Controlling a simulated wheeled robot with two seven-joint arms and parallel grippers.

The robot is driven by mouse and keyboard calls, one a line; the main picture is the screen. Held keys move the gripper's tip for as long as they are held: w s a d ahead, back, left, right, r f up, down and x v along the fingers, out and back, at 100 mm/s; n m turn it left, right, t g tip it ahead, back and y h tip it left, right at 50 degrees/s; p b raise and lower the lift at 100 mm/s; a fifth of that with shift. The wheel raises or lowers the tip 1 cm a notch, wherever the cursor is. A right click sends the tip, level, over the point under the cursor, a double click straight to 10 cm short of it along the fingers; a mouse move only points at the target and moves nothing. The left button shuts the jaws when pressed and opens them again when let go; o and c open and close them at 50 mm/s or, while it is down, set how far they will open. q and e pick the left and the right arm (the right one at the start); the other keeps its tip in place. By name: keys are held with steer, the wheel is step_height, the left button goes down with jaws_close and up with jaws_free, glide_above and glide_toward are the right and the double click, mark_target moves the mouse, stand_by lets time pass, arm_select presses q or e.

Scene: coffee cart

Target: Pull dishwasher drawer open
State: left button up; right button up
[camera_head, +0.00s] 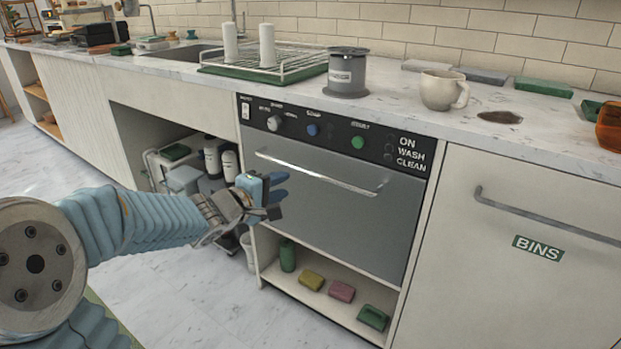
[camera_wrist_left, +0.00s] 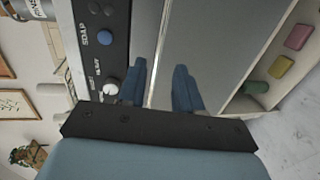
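The dishwasher drawer (camera_head: 310,205) has a grey steel front and looks closed, under a black control panel. Its long horizontal metal handle (camera_head: 340,182) crosses the upper front. My left gripper (camera_head: 278,188) is at the left part of the drawer front, close to the handle's left end. In the left wrist view, its two blue fingers (camera_wrist_left: 162,88) are apart, with the handle bar (camera_wrist_left: 168,50) running between them in the picture. I cannot tell whether the fingers touch the bar. My right gripper is out of view.
The control panel (camera_head: 330,132) has knobs above the drawer. An open shelf (camera_head: 325,298) below holds sponges and a green bottle. A bins door (camera_head: 510,250) with its own handle is to the right. A mug (camera_head: 440,91) and dish rack (camera_head: 265,70) stand on the counter.

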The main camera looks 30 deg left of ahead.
mark_target(309, 174)
arm_select(q)
steer(key=b+x, duration=0.1)
steer(key=x, duration=0.5)
steer(key=b+x, duration=0.2)
steer(key=x, duration=0.3)
steer(key=shift+w+f, duration=0.25)
steer(key=shift+w, duration=0.05)
steer(key=shift+w+d+b, duration=0.1)
steer(key=shift+w+b, duration=0.2)
steer(key=shift+w, duration=0.2)
jaws_close()
